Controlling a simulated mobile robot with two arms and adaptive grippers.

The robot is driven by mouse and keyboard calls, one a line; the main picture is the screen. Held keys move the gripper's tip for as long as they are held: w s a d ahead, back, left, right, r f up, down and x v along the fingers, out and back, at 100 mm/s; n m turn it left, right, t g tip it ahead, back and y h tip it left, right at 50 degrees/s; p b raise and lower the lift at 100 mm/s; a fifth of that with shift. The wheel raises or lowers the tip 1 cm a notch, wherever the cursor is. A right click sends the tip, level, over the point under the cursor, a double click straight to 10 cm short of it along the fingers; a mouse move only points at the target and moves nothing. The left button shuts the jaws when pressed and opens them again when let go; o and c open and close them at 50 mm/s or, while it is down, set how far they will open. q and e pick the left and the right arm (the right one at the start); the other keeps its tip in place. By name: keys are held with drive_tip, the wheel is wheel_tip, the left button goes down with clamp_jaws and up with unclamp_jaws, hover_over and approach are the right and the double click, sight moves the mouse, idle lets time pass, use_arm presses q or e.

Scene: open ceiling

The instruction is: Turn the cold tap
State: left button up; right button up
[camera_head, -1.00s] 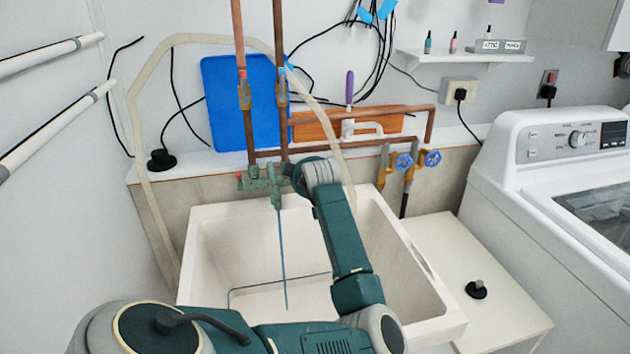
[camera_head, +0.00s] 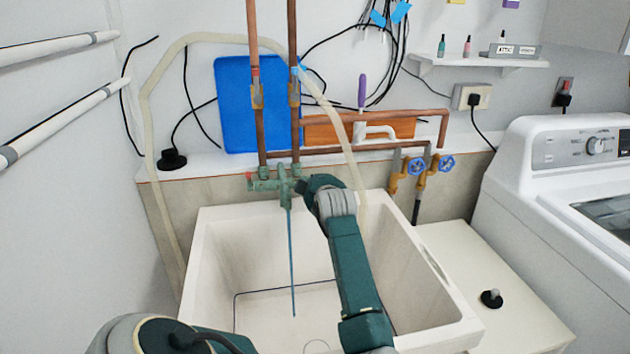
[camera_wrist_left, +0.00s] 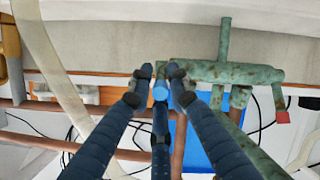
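The green, weathered tap (camera_head: 284,184) is mounted above the back of the white sink. It also shows, flipped, in the left wrist view (camera_wrist_left: 235,73). Its red-ended handle (camera_wrist_left: 283,117) sits to one side. A round blue end (camera_wrist_left: 160,92), seemingly the cold handle, is between the fingers of my left gripper (camera_wrist_left: 160,72). The fingers are around it with a narrow gap; I cannot tell whether they touch it. In the head view my wrist hides this side of the tap. A thin blue stream (camera_head: 293,260) hangs below the spout. My right gripper is out of view.
The white sink (camera_head: 213,270) lies below my arm. Copper pipes (camera_head: 292,60) rise behind the tap. A pale hose (camera_head: 150,130) arches over it. Two blue valve wheels (camera_head: 446,163) and a washing machine (camera_head: 520,190) are to the right.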

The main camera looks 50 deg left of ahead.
use_arm(q)
drive_tip(key=shift+o, duration=0.4)
drive_tip(key=shift+a, duration=0.1)
wheel_tip(320, 180, up, 10)
drive_tip(key=shift+f, duration=0.1)
idle(0.6)
